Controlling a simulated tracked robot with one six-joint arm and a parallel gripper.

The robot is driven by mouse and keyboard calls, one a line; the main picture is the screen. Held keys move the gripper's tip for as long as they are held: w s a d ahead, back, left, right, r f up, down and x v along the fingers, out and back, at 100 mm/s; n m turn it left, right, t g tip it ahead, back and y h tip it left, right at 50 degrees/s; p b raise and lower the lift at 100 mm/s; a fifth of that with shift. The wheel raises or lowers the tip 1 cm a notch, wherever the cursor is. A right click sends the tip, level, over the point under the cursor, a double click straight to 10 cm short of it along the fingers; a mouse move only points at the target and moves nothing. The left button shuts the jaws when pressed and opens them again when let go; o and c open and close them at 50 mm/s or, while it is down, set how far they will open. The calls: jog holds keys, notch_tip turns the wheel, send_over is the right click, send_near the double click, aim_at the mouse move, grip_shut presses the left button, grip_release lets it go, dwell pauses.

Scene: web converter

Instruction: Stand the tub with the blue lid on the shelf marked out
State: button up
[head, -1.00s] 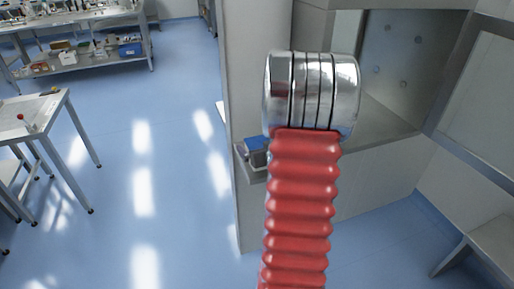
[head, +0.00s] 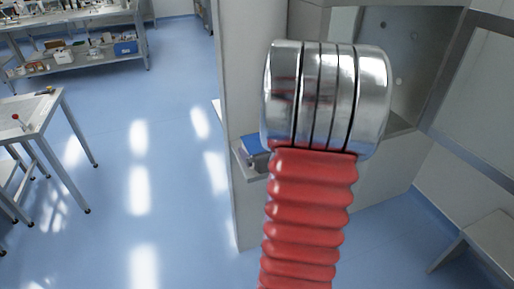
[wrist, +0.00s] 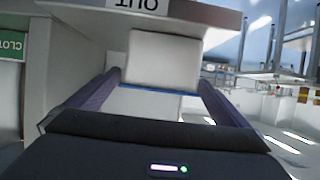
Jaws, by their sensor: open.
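The tub shows in the wrist view as a pale box (wrist: 163,58) with a thin blue edge, its lid, along the lower side of the picture. It stands at the shelf (wrist: 205,30) whose edge bears the upside-down word OUT. My gripper (wrist: 160,80) is open, with its two purple fingers apart at either side of the tub's lid end. Whether they touch it, I cannot tell. In the head view the blue lid (head: 252,146) shows on the small shelf (head: 240,163) at the cabinet's side; my arm hides the gripper and part of the tub.
A tall pale cabinet (head: 247,75) stands behind the shelf, with an open bay and a framed panel (head: 480,100) on the right. A green sign (wrist: 10,47) shows at the left of the wrist view. A bench (head: 30,110) stands left; blue floor between is clear.

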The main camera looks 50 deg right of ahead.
jog(key=shift+v, duration=2.5)
jog(key=shift+s, duration=0.2)
